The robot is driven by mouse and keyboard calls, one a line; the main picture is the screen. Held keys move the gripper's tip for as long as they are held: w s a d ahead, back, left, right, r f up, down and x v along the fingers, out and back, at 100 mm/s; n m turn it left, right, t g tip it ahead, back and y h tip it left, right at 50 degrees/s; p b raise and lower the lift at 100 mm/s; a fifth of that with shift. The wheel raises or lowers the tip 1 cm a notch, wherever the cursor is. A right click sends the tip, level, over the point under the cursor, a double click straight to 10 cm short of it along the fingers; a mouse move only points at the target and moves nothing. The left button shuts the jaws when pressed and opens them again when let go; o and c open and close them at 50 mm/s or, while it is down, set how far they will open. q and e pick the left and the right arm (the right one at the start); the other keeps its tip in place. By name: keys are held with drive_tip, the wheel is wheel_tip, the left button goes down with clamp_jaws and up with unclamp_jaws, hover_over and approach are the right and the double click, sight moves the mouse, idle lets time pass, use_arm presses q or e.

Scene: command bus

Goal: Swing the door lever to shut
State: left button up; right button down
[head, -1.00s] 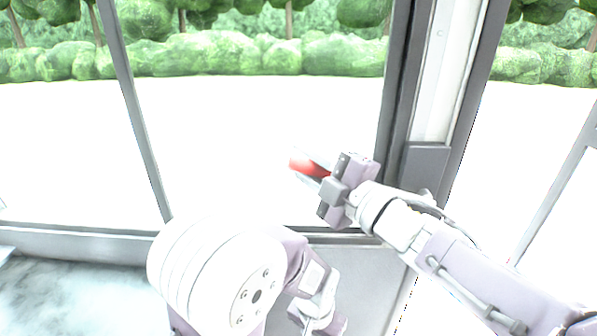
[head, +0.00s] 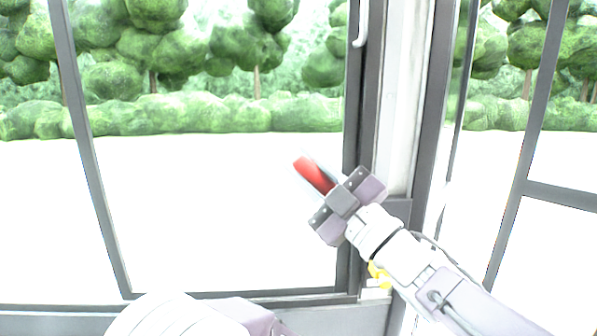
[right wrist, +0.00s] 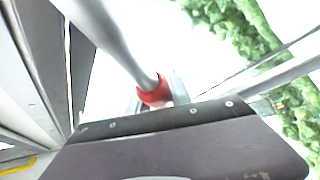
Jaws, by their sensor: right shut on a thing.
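The door lever shows in the right wrist view as a grey rod (right wrist: 118,42) with a red grip (right wrist: 154,92) at its lower end. In the head view its red part (head: 314,175) sticks out up and left from my right gripper (head: 332,188), and the pale rod is hard to make out against the bright glass. My right gripper is shut on the lever's red end. Its body hides part of the grip in the wrist view. My left gripper is out of view.
Large windows with grey frames (head: 90,170) fill the left. A thick grey post (head: 428,110) stands just right of my right gripper. A yellow piece (head: 379,276) shows partly behind my right forearm. Another grey-framed glass panel (head: 512,235) is at the right.

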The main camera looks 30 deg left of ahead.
sight(324, 184)
drive_tip(key=shift+r, duration=0.1)
drive_tip(key=c, duration=1.2)
unclamp_jaws()
drive_tip(key=shift+o, duration=0.2)
drive_tip(key=b+v, duration=0.1)
drive_tip(key=v, duration=0.1)
drive_tip(key=b+v, duration=0.1)
drive_tip(key=v, duration=0.2)
drive_tip(key=b+v, duration=0.1)
drive_tip(key=v, duration=0.2)
drive_tip(key=shift+f, duration=0.4)
drive_tip(key=shift+s+d+b, duration=0.15)
drive_tip(key=shift+d+b, duration=0.25)
drive_tip(key=shift+b, duration=0.3)
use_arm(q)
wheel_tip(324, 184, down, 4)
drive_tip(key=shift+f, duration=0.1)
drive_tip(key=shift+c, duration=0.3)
